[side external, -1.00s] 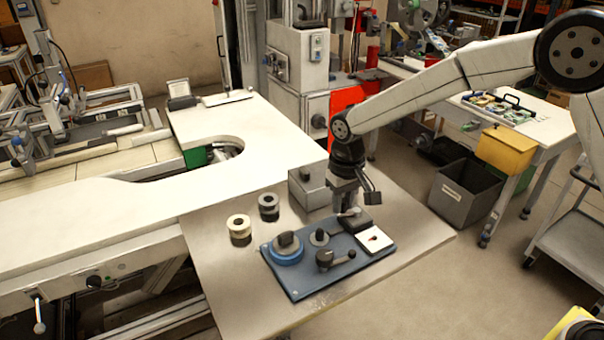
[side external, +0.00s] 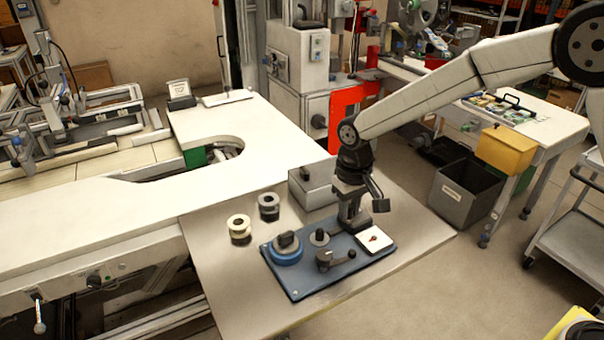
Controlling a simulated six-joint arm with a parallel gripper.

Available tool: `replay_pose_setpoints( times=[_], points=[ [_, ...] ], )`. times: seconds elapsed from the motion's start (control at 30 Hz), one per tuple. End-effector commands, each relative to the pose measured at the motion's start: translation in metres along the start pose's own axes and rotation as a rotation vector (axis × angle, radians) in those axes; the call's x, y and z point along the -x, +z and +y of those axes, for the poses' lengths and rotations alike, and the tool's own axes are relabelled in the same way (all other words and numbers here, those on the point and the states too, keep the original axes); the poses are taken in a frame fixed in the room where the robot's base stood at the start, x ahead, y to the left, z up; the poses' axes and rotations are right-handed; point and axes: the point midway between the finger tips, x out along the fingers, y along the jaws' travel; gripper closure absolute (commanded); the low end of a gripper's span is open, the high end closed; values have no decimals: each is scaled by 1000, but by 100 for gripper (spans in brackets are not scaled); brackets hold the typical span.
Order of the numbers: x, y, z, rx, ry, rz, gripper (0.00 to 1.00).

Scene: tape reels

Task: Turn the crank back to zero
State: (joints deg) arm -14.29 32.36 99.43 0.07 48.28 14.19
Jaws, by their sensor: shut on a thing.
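A blue board (side external: 303,287) lies on the grey table and carries several fittings. At its back right stands a dark block with the crank on top; my gripper (side external: 352,222) is right over it and hides most of it. My gripper points down and is shut on the crank; the fingertips and the grip itself are hard to make out. Just right of the block, a white dial plate (side external: 384,246) shows a small red pointer (side external: 374,238). Its markings are too small to read.
On the board also sit a blue-based round holder (side external: 288,250), a dark knob (side external: 319,237) and a dark lever fitting (side external: 324,260). A grey box (side external: 314,186) is close behind my gripper.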

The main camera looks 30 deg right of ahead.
Motion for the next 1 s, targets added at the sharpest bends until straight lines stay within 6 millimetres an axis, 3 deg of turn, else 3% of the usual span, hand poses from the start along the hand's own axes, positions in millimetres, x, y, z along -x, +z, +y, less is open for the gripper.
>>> replay_pose_setpoints(
  times=[1.0],
  points=[
    [0,14,14,-2,2,5,100]
  ],
)
